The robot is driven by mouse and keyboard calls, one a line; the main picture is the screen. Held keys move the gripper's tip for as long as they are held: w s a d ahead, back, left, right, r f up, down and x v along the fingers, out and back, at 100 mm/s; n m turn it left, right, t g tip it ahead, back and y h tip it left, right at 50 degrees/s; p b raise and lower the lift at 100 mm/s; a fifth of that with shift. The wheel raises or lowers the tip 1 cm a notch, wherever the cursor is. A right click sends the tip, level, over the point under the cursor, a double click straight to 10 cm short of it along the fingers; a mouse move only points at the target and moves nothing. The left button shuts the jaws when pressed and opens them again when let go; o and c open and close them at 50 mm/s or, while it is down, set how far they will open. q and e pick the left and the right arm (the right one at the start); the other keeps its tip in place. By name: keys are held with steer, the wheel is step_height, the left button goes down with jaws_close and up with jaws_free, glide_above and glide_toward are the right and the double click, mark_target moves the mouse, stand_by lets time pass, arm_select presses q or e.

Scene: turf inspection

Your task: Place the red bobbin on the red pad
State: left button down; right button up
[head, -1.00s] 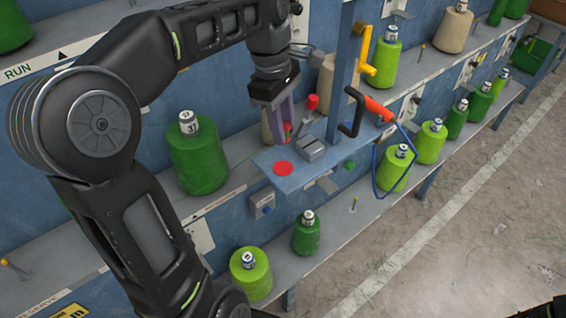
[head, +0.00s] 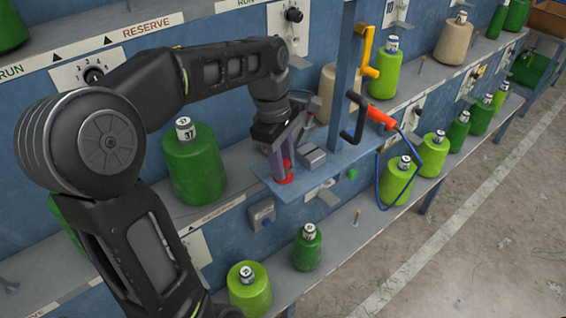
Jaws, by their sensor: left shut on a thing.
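My left gripper (head: 281,160) is shut on the red bobbin (head: 288,164), with its fingers pointing down over the small blue shelf (head: 316,177). The red bobbin shows only in part between the fingers. The red pad (head: 284,181) lies on the left end of that shelf, directly under the fingertips, and is partly covered by them. The bobbin is at or just above the pad; I cannot tell whether it touches. My right gripper is not in view.
A grey block (head: 311,157) sits on the shelf just right of the gripper. A blue post (head: 346,75) rises behind it, with a yellow hook (head: 369,52) and a black handle (head: 354,117). A large green cone (head: 194,168) stands left on the rack.

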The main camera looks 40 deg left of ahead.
arm_select(q)
steer(key=shift+f, duration=0.2)
steer(key=shift+f, duration=0.2)
steer(key=c, duration=1.1)
jaws_free()
steer(key=shift+r, duration=0.15)
steer(key=shift+r, duration=0.55)
steer(key=r, duration=0.3)
steer(key=r+p, duration=0.1)
steer(key=r, duration=0.1)
steer(key=shift+a, duration=0.4)
steer(key=r+p, duration=0.4)
steer(key=a+r+p, duration=0.1)
steer(key=r+p, duration=0.1)
steer(key=shift+s, duration=0.1)
